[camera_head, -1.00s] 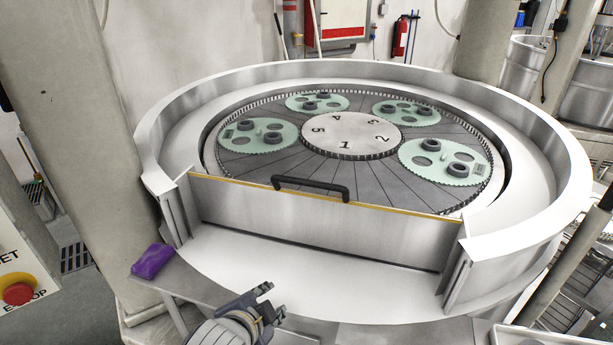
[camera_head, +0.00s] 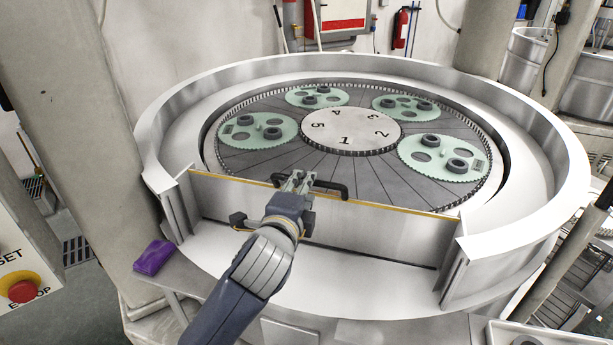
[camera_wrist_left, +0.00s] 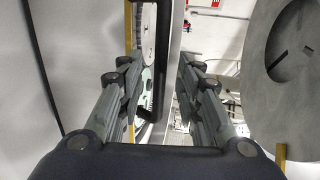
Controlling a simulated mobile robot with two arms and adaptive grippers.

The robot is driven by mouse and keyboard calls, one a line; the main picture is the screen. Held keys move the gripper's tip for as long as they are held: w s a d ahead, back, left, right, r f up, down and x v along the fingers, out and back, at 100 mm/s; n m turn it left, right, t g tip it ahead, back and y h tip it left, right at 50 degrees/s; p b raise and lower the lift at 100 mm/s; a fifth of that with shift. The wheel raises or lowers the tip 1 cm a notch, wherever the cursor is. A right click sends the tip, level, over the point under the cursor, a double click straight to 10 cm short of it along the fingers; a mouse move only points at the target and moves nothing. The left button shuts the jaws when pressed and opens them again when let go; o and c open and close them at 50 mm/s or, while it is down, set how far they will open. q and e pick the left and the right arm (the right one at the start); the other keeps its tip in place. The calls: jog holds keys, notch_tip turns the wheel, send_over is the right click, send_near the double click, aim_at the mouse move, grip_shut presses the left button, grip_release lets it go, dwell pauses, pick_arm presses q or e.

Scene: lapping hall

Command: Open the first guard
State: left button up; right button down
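The first guard (camera_head: 375,235) is a flat metal panel with a yellow top edge, upright across the front gap of the round machine's rim. A black bar handle (camera_head: 335,190) sits at its top edge. My left gripper (camera_head: 296,180) is at the left part of this handle. In the left wrist view its two fingers (camera_wrist_left: 160,95) are spread apart, with the black handle (camera_wrist_left: 162,60) showing in the gap between them. I cannot tell whether either finger touches the handle. My right gripper is in neither view.
Behind the guard is the lapping plate with a numbered centre disc (camera_head: 350,138) and several green carriers (camera_head: 445,157). A purple cloth-like item (camera_head: 153,257) lies on the ledge at left. A red emergency stop button (camera_head: 22,291) is at far left. A concrete column (camera_head: 80,130) stands at left.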

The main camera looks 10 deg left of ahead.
pick_arm(q)
jog(key=shift+w+f+p, duration=0.25)
jog(key=shift+w+p, duration=0.05)
jog(key=shift+w, duration=0.85)
jog(key=shift+w+f+p, duration=0.25)
jog(key=shift+w, duration=0.9)
jog(key=shift+c, duration=0.6)
grip_shut()
